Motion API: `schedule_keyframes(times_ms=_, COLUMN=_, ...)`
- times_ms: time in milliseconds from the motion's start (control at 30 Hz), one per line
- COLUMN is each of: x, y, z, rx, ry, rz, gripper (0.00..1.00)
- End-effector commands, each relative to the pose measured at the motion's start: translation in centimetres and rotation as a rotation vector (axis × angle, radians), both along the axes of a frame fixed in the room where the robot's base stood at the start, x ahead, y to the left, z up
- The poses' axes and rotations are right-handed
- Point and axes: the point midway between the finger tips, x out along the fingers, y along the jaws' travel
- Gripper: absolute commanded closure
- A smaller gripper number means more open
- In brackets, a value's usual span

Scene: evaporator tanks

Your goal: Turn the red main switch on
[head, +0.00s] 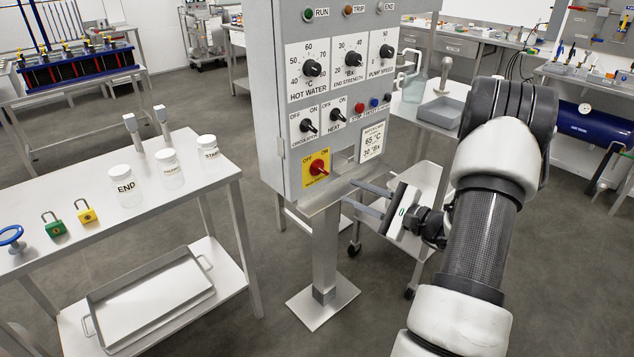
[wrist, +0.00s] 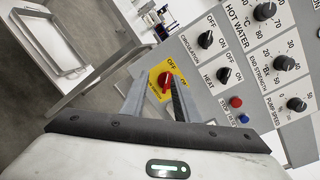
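The red main switch (head: 318,168) is a rotary knob on a yellow plate (head: 309,181) at the lower left of the grey control panel, marked OFF and ON. Its handle seems to point toward OFF, upper left. It also shows in the wrist view, the red knob (wrist: 166,81) lying between my finger lines. My gripper (head: 349,193) is open and empty, to the right of and below the switch in the head view, its fingers pointing left. In the wrist view the gripper (wrist: 157,84) has both fingers apart; the right finger covers part of the yellow plate. I see no contact with the knob.
Nearby on the panel are the circulation switch (head: 308,126), heat switch (head: 337,115), red stop button (head: 360,108) and a label plate (head: 371,143). The panel's post (head: 325,250) stands below. A bench (head: 100,223) with jars and padlocks is at left, a trolley (head: 414,182) behind my gripper.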

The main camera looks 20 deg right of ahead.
Motion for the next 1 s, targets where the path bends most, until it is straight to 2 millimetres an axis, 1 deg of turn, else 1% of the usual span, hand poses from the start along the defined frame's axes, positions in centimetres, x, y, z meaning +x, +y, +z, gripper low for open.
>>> schedule_keyframes(times_ms=33, x=-0.2, y=-2.1, z=-2.0, rx=0.025, ry=-0.01, rz=-0.062, gripper=0.72)
schedule_keyframes(times_ms=100, x=-0.4, y=-3.8, z=-3.0, rx=0.041, ry=-0.024, rz=-0.117, gripper=0.72)
schedule_keyframes(times_ms=167, x=-0.4, y=-4.6, z=-3.5, rx=0.047, ry=-0.03, rz=-0.144, gripper=0.72)
schedule_keyframes(times_ms=233, x=-0.1, y=-4.8, z=-3.5, rx=0.049, ry=-0.034, rz=-0.154, gripper=0.72)
schedule_keyframes(times_ms=367, x=1.4, y=-4.1, z=-3.5, rx=0.048, ry=-0.034, rz=-0.15, gripper=0.72)
schedule_keyframes(times_ms=467, x=3.3, y=-3.4, z=-3.5, rx=0.049, ry=-0.033, rz=-0.147, gripper=0.72)
schedule_keyframes(times_ms=800, x=10.3, y=-0.7, z=-3.5, rx=0.048, ry=-0.033, rz=-0.148, gripper=0.72)
schedule_keyframes(times_ms=1000, x=13.7, y=0.4, z=-3.5, rx=0.047, ry=-0.033, rz=-0.148, gripper=0.72)
